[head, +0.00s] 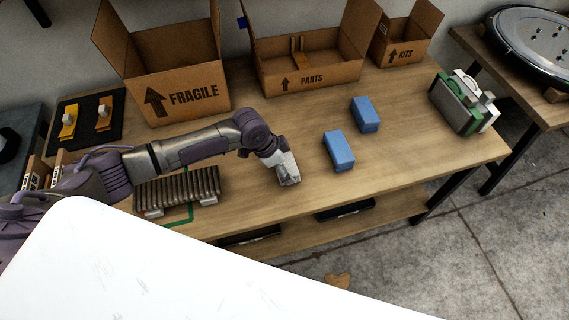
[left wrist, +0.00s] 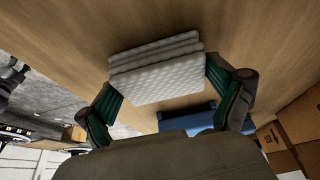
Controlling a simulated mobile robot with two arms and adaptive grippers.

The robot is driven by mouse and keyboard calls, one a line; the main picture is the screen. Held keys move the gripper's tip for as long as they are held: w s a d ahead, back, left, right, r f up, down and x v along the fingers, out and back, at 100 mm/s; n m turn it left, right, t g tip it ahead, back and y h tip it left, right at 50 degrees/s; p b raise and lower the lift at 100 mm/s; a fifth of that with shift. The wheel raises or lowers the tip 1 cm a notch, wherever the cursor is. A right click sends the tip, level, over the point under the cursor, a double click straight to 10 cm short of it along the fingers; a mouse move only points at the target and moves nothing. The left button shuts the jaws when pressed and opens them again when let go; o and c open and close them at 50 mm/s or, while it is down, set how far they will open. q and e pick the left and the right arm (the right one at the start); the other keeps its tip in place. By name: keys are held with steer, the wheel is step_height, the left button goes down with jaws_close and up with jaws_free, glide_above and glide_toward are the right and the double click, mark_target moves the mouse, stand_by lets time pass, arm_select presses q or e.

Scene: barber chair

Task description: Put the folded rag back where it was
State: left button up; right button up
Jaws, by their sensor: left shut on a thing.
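The folded rag (left wrist: 155,78) is pale grey-white, quilted and stacked in layers. In the left wrist view it sits between the dark green pads of my left gripper (left wrist: 165,82), which is shut on it. In the head view my left gripper (head: 288,177) points down over the front middle of the wooden bench (head: 400,160), left of two blue blocks. The rag is hard to tell from the hand there, and I cannot tell whether it touches the bench. My right gripper is not in view.
Near blue block (head: 339,151) and far blue block (head: 365,114) stand close on the right. A ribbed grey rack (head: 178,190) with green tape (head: 182,221) is at left. Cardboard boxes FRAGILE (head: 190,95), PARTS (head: 310,73) and KITS (head: 403,52) line the back.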

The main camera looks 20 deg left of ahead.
arm_select(q)
steer(key=shift+f, duration=0.15)
steer(key=o, duration=0.8)
steer(key=shift+c, duration=0.2)
steer(key=shift+a+r, duration=0.1)
steer(key=shift+r, duration=0.35)
steer(key=v, duration=1.1)
steer(key=shift+r, duration=0.25)
steer(key=shift+s, duration=0.1)
